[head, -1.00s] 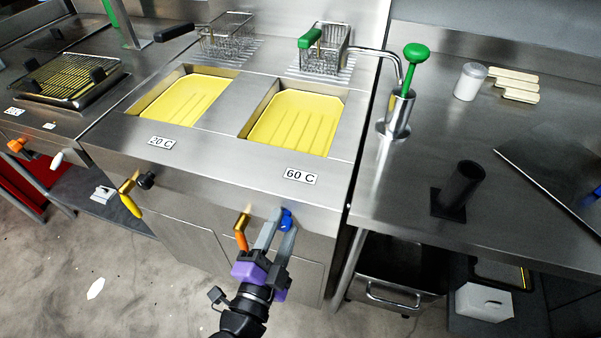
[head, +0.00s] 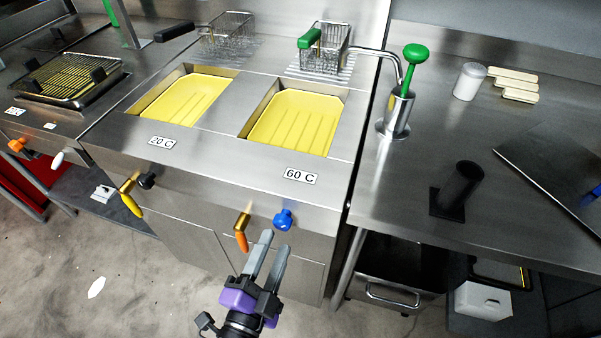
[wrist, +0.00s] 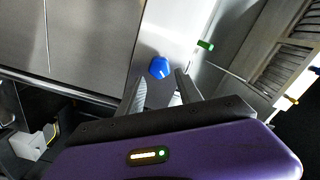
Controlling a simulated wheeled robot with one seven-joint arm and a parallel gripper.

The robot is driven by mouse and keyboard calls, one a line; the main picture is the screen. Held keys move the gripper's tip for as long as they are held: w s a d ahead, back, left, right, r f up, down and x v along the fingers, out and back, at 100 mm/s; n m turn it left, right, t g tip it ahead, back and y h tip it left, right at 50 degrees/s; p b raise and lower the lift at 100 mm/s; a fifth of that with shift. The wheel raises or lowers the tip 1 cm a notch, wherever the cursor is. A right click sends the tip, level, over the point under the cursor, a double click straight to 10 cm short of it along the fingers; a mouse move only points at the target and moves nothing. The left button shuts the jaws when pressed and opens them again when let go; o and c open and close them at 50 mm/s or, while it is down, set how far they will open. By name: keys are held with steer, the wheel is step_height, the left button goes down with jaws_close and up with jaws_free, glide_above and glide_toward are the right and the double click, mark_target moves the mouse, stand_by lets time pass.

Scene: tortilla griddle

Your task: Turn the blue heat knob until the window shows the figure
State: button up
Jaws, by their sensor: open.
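The blue heat knob (head: 283,219) is on the front panel of the fryer, under the right basin. The window (head: 301,176) above it reads 60 C. My gripper (head: 270,244) is open and empty, its fingertips below and a little left of the knob in the head view, apart from it. In the wrist view the blue knob (wrist: 159,68) shows a pale mark on its face and lies just beyond the two open fingers (wrist: 160,85).
An orange-handled brass tap (head: 242,231) sits just left of the blue knob. A black knob (head: 147,180) and a yellow-handled tap (head: 130,199) are under the left basin, whose window (head: 162,142) reads 20 C. A steel counter (head: 400,220) stands at right.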

mark_target(280, 227)
steer(key=shift+o, duration=1.1)
steer(key=shift+s+a, duration=0.1)
steer(key=shift+v, duration=2.9)
steer(key=shift+w+d+f+n+p, duration=0.1)
steer(key=shift+w+d+n+p, duration=0.75)
steer(key=shift+w+n, duration=1.3)
steer(key=shift+w+d+r+n+p, duration=0.1)
steer(key=shift+w+d+n+p, duration=0.25)
steer(key=shift+w+n+p, duration=1.7)
steer(key=shift+w+d+f+n+p, duration=0.1)
steer(key=shift+w+d+n+p, duration=0.4)
steer(key=shift+w+n, duration=1.65)
steer(key=shift+s+d+n, duration=0.1)
steer(key=shift+s+n, duration=0.75)
steer(key=shift+s, duration=0.05)
steer(key=shift+c, duration=0.5)
